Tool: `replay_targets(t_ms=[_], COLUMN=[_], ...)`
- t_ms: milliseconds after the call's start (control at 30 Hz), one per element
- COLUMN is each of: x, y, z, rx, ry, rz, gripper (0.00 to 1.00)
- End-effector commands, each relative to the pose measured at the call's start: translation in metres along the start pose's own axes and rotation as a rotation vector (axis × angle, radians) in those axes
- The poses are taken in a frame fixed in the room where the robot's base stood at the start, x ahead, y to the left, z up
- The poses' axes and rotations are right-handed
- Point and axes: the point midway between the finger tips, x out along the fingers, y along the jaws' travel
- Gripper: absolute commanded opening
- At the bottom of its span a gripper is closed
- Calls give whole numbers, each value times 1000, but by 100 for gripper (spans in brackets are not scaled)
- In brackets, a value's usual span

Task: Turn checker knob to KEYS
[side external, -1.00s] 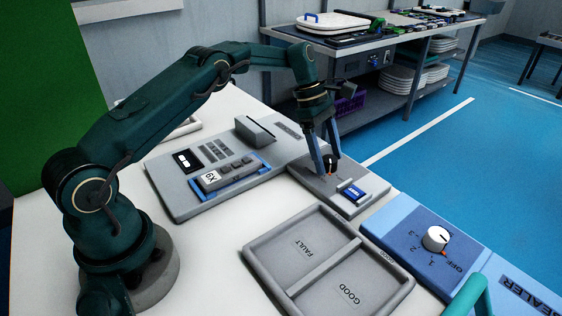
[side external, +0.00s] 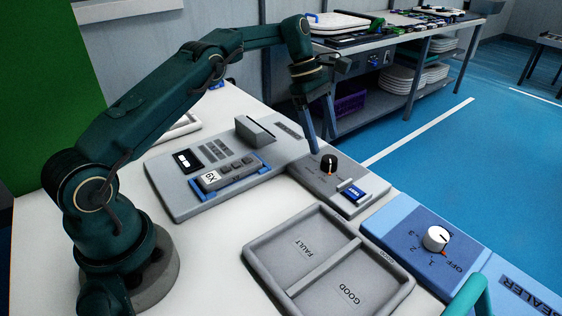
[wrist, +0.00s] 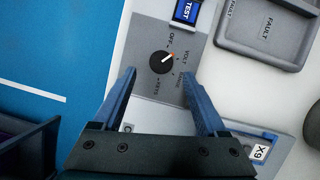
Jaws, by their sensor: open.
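The checker (side external: 310,177) is a grey panel with a round black knob (side external: 328,164) bearing an orange and white pointer. In the wrist view the knob (wrist: 161,63) stands among the printed labels OFF, VOLT, KEYS and one I cannot read clearly. Its pointer aims up and right, between OFF and VOLT. My gripper (side external: 326,144) is open and empty, a little above the knob. In the wrist view, my gripper's fingertips (wrist: 159,74) lie either side of the knob's lower part, apart from it.
A blue TEST block (side external: 353,192) sits in front of the knob. The FAULT and GOOD tray (side external: 255,255) is nearer the camera. A grey panel with the X9 item (side external: 210,178) lies left, and a blue sealer panel (side external: 405,238) with a white knob lies right.

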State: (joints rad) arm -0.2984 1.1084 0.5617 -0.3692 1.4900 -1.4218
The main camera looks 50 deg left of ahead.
Motion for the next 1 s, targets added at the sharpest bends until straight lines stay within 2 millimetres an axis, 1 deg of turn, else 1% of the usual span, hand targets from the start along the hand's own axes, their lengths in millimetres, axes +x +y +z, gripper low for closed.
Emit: replay_targets(t_ms=[67, 167, 400, 500, 600, 700, 767, 867, 1000], x=[2, 5, 6, 5, 5, 5, 6, 14, 30], y=[0, -1, -11, -17, -22, -24, -24, -22, -16], z=[3, 6, 15, 20, 25, 27, 27, 24, 16], rx=[103, 326, 1020, 1263, 1433, 1527, 1552, 1559, 1555], ry=[45, 140, 409, 491, 545, 575, 582, 584, 582], rz=[14, 37, 42, 24, 9, 0, -5, -7, -8], gripper=[75, 75, 75, 75, 75, 75, 75, 75, 75])
